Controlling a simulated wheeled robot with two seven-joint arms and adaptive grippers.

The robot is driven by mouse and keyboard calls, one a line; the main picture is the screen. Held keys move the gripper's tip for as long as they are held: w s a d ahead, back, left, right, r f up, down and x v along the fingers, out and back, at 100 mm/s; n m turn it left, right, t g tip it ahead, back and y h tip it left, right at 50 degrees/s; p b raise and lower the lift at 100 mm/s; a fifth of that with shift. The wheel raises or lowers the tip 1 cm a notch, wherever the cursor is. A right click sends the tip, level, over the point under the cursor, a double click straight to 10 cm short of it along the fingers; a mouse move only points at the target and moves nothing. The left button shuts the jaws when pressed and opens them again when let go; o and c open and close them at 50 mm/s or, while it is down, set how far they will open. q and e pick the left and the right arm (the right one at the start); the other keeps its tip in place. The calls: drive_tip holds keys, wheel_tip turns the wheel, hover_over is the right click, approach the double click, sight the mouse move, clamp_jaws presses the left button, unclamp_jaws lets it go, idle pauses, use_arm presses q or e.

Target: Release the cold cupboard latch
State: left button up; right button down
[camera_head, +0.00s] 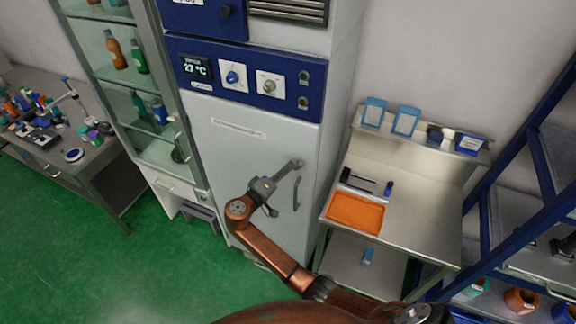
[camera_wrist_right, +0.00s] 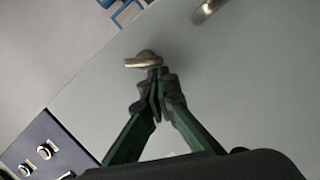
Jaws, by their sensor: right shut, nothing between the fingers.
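The cold cupboard (camera_head: 225,140) is a tall pale cabinet with a blue control panel, and its door looks shut. Its latch (camera_head: 298,163) is a small metal piece near the door's right edge; in the right wrist view the latch (camera_wrist_right: 143,61) looks brass-coloured, with a round end and a short bar. My right gripper (camera_head: 284,174) is in front of the door, its tips at the latch. In the wrist view the gripper (camera_wrist_right: 160,82) has its fingers together and empty, right beside the latch; I cannot tell whether they touch it. My left gripper is out of view.
A curved door handle (camera_head: 296,193) sits just below the latch. A steel bench (camera_head: 415,215) with an orange tray (camera_head: 355,213) stands close on the right. A glass-fronted cabinet (camera_head: 140,100) stands on the left. Green floor (camera_head: 150,270) is free in front.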

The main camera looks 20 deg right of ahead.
drive_tip(key=shift+s+d+f+n+h, duration=0.1)
drive_tip(key=shift+f+n+h, duration=0.2)
drive_tip(key=shift+n, duration=0.5)
drive_tip(key=shift+d+f+n+h+b, duration=0.15)
drive_tip(key=shift+n+b, duration=0.1)
drive_tip(key=shift+n, duration=0.25)
drive_tip(key=shift+a+f+n+h+b, duration=0.15)
drive_tip(key=shift+n+b, duration=0.1)
drive_tip(key=shift+n, duration=0.25)
drive_tip(key=shift+s+d, duration=0.1)
drive_tip(key=shift+f, duration=0.1)
drive_tip(key=shift+b, duration=0.3)
